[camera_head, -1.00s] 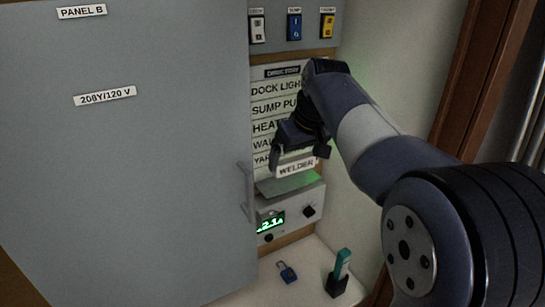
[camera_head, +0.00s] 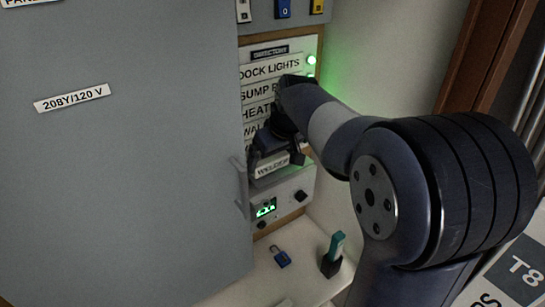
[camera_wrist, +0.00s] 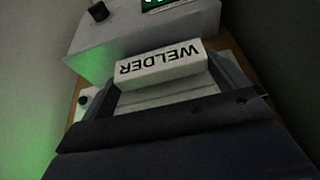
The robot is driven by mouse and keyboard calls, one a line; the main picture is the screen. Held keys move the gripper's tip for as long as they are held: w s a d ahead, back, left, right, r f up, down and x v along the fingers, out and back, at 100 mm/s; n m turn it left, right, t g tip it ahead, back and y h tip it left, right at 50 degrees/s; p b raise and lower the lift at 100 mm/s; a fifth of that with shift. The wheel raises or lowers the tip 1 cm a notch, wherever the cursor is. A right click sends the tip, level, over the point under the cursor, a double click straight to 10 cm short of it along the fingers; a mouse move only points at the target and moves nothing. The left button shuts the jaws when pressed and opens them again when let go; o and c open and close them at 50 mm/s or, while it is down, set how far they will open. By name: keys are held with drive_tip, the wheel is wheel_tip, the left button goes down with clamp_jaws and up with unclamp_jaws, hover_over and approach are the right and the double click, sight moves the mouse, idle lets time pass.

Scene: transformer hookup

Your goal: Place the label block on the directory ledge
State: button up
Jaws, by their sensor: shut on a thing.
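The label block (camera_head: 272,167) is a small white bar reading WELDER. My gripper (camera_head: 277,160) is shut on it, with one finger at each end. In the wrist view the block (camera_wrist: 160,65) reads upside down between the fingertips (camera_wrist: 170,74). The directory (camera_head: 268,72) is a white panel of name rows inside the cabinet. The block is in front of the directory's lower end, just above a grey box with a green display (camera_head: 266,208). My gripper covers the lower rows and most of the ledge area, so I cannot tell whether the block touches it.
A large grey door (camera_head: 140,150) stands close on the left. Switches (camera_head: 283,8) are above the directory, and green lights (camera_head: 312,60) glow at its right edge. A blue padlock (camera_head: 280,257) and a teal item in a black holder (camera_head: 333,254) stand on the white surface below.

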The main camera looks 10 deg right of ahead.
drive_tip(key=shift+f, duration=0.3)
drive_tip(key=shift+f, duration=0.2)
drive_tip(key=o, duration=0.7)
drive_tip(key=shift+r, duration=0.15)
drive_tip(key=v, duration=1.2)
drive_tip(key=shift+b, duration=0.35)
